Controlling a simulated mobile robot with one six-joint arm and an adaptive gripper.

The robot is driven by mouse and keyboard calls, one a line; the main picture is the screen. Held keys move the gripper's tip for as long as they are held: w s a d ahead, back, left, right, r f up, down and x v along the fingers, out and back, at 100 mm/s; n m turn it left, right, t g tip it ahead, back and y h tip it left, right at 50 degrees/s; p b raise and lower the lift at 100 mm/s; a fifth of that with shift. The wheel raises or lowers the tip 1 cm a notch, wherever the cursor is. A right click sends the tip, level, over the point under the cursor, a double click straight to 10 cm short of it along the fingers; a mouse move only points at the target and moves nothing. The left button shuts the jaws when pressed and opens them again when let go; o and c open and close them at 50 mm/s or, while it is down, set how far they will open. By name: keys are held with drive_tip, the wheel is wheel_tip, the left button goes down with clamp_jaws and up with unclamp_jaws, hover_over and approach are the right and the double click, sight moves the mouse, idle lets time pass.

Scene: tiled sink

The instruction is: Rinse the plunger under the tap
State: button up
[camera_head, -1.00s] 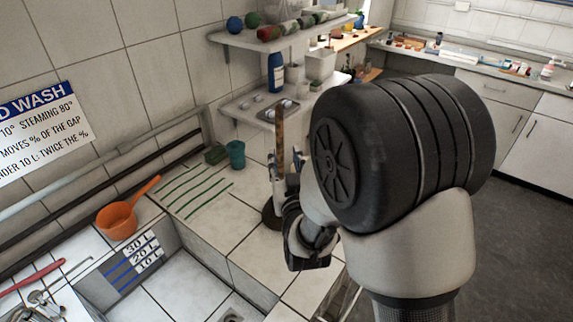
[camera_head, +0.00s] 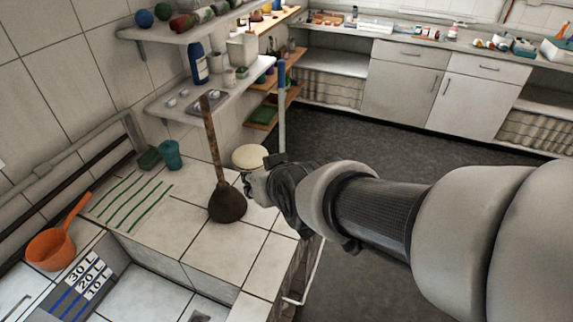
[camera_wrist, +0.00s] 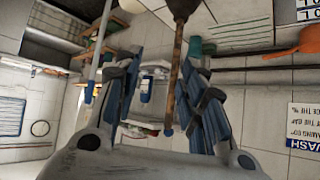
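The plunger has a brown, rusty-looking handle (camera_head: 212,140) and a dark rubber cup (camera_head: 227,203). It stands cup down on the white tiled counter, its handle leaning slightly. My gripper (camera_head: 247,183) is just right of the lower handle, with its fingers pointing towards it. In the wrist view my gripper (camera_wrist: 165,95) is open, its blue-grey fingers spread apart. The handle (camera_wrist: 178,75) shows between them, closer to the right finger, with the cup (camera_wrist: 183,8) at the top edge. I cannot tell whether the handle is within finger reach. No tap can be made out.
The tiled basin (camera_head: 145,285) with litre marks is at lower left. Crowded shelves (camera_head: 170,108) are behind the plunger. Dark floor (camera_head: 380,145) is open to the right.

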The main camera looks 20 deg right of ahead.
drive_tip(key=s+d+g, duration=0.2)
drive_tip(key=s, duration=0.7)
drive_tip(key=s+d+g+h, duration=0.1)
drive_tip(key=s+d+g, duration=0.2)
drive_tip(key=s, duration=0.7)
drive_tip(key=shift+s+m, duration=0.25)
drive_tip(key=shift+m, duration=0.15)
drive_tip(key=shift+r, duration=0.1)
drive_tip(key=shift+c, duration=0.9)
